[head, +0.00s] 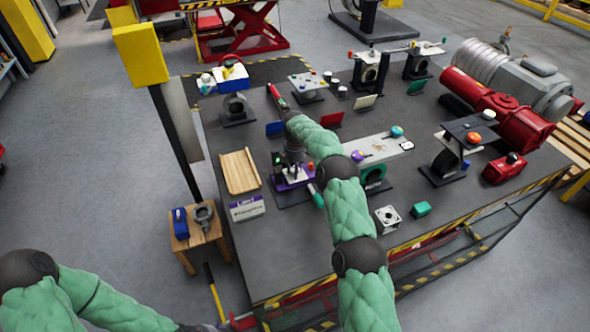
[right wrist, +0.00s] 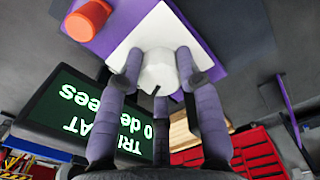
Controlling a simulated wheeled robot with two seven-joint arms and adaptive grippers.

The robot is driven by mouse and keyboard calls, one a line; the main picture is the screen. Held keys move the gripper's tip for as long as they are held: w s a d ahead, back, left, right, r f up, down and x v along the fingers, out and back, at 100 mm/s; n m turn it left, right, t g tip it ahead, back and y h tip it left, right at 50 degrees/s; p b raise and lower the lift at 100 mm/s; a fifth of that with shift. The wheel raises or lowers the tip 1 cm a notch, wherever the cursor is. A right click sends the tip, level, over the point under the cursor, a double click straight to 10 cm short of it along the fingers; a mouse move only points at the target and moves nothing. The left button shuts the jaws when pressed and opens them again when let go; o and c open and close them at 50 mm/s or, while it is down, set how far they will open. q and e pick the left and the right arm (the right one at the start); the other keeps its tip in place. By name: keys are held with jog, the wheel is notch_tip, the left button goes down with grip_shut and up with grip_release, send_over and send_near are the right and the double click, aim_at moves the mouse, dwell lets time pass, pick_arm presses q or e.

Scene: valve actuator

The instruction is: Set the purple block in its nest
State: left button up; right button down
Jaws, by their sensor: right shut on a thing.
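A purple piece (head: 290,183) shows under my right gripper (head: 294,171), low over a dark plate left of the table's middle. In the right wrist view, a white plate with a purple edge (right wrist: 205,32) carries a round white knob (right wrist: 158,72). An orange knob (right wrist: 87,20) sits at the plate's left. My right fingers (right wrist: 160,80) are shut on the white knob. I cannot tell whether the purple piece is one block or part of a stand, and its nest is not clearly visible. My left arm runs along the bottom left; its gripper is barely in the picture.
The table's front left is clear.

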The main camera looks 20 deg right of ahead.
jog(key=shift+f, duration=0.2)
jog(key=c, duration=0.7)
grip_release()
jog(key=shift+c, duration=0.2)
jog(key=shift+f, duration=0.1)
notch_tip(320, 180, up, 12)
